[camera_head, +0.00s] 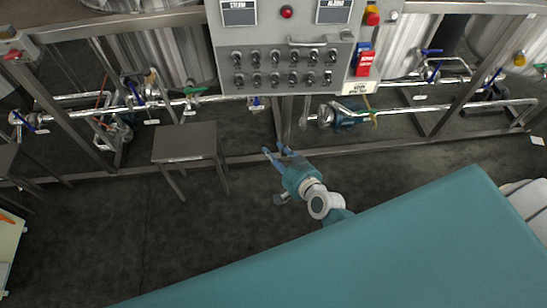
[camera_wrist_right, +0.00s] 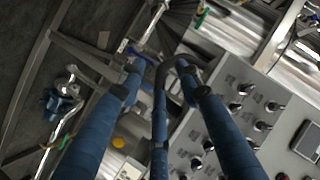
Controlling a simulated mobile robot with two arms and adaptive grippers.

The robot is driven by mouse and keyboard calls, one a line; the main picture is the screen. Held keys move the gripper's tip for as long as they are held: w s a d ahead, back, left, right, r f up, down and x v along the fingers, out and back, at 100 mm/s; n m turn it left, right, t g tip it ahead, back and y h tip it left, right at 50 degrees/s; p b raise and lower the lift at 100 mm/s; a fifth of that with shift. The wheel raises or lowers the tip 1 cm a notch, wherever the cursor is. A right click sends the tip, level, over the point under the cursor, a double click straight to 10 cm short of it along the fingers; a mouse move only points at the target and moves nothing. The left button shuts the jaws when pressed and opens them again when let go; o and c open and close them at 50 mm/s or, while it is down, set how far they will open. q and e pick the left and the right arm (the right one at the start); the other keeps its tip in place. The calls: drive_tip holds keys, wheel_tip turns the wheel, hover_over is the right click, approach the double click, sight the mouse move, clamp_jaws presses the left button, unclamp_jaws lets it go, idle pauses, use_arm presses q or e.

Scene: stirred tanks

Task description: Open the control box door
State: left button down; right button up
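The control box (camera_head: 275,62) is a grey panel at the top middle of the head view, with rows of black knobs and a red light (camera_head: 286,12). A curved metal handle (camera_head: 318,43) runs across its front at the upper right. I see no open gap at its front; its top is cut off. My right gripper (camera_head: 276,150) is below the box, apart from it, with blue fingers spread and nothing between them. The right wrist view shows the fingers (camera_wrist_right: 158,72) with the box's knobbed face (camera_wrist_right: 225,125) to their right. My left gripper is not in view.
A metal stool (camera_head: 185,143) stands left of my right gripper. Pipes with valves (camera_head: 345,117) and a frame rail run below the box on both sides. Steel tanks (camera_head: 405,45) stand behind. Dark floor (camera_head: 130,225) is clear at the lower left.

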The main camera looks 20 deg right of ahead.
drive_tip(key=shift+s+d+f+m+h, duration=0.25)
drive_tip(key=shift+d+f+m+h, duration=0.25)
drive_tip(key=shift+d+m, duration=0.4)
drive_tip(key=shift+f, duration=0.1)
